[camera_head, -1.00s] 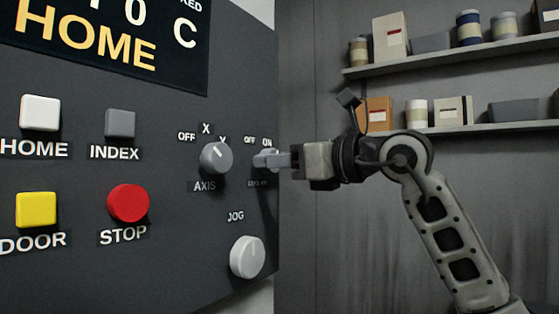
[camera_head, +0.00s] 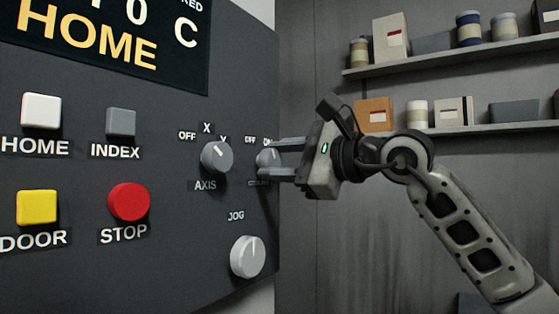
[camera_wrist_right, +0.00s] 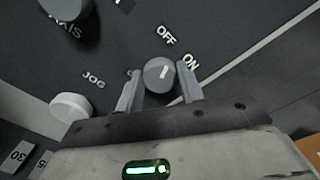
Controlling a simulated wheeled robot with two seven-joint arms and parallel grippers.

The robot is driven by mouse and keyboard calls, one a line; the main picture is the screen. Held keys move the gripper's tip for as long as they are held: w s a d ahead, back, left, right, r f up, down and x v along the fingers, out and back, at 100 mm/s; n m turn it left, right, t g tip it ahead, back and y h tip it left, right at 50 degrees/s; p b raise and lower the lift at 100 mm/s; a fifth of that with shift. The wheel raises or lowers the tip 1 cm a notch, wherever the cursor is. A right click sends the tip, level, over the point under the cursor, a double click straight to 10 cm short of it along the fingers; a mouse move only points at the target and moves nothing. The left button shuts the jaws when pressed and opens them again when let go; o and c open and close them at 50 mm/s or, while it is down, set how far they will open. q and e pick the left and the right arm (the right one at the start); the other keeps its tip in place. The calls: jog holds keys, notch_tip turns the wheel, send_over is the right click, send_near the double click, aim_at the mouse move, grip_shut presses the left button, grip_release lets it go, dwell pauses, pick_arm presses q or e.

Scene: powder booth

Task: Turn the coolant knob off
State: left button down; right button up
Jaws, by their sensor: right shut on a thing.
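The coolant knob (camera_head: 266,159) is a round grey knob at the right edge of the dark control panel (camera_head: 172,260), with OFF and ON labels above it. It also shows in the right wrist view (camera_wrist_right: 158,74), where its white mark points up and right, between OFF and ON. My right gripper (camera_head: 271,160) has one finger on each side of this knob and is shut on it. The fingers also flank it in the right wrist view. The label under the knob is partly hidden by a finger. My left gripper is not in view.
The axis knob (camera_head: 217,158) is just left of the coolant knob, and the pale jog knob (camera_head: 248,257) is below. The red stop button (camera_head: 129,202) and yellow door button (camera_head: 37,208) are farther left. Shelves (camera_head: 450,57) with boxes and jars line the back wall.

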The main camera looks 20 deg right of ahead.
jog(key=shift+n, duration=1.1)
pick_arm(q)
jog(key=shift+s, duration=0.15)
pick_arm(e)
jog(key=o, duration=1)
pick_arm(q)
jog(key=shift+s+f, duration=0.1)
pick_arm(e)
jog(key=shift+s+d, duration=0.25)
pick_arm(q)
jog(key=b, duration=0.2)
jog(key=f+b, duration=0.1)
jog(key=b, duration=0.1)
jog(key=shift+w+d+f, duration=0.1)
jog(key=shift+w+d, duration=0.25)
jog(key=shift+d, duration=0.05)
pick_arm(e)
jog(key=v, duration=1.5)
jog(key=shift+s, duration=0.15)
